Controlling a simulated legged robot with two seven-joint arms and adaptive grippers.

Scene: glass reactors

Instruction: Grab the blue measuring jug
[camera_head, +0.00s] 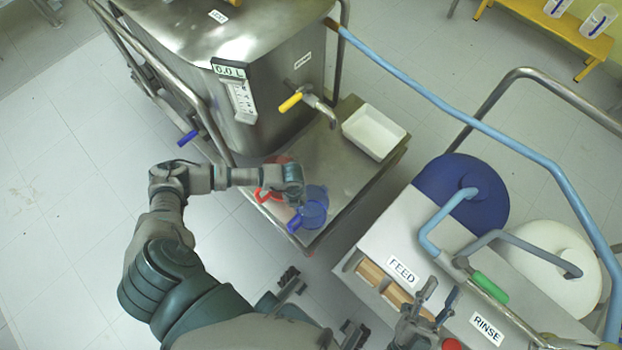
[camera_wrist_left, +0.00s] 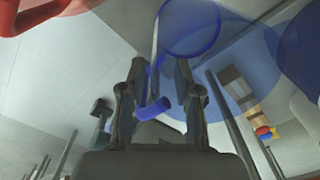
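The blue measuring jug (camera_head: 315,211) is translucent and stands on the front corner of the steel trolley shelf, its darker blue handle toward the lower left. My left arm reaches it from the left; its wrist is just above and left of the jug, hiding the left gripper's fingers in the head view. In the left wrist view my left gripper (camera_wrist_left: 160,68) is open, with the blue handle (camera_wrist_left: 153,109) showing between its fingers and the jug body (camera_wrist_left: 190,27) beyond. Contact cannot be told. My right gripper (camera_head: 438,294) is open and empty by the FEED cart.
A red jug (camera_head: 268,194) stands close left of the blue one, partly behind my wrist. A white tray (camera_head: 373,132) and a yellow-handled tap (camera_head: 291,102) are behind. A blue drum (camera_head: 450,190) and a white drum (camera_head: 548,262) stand right.

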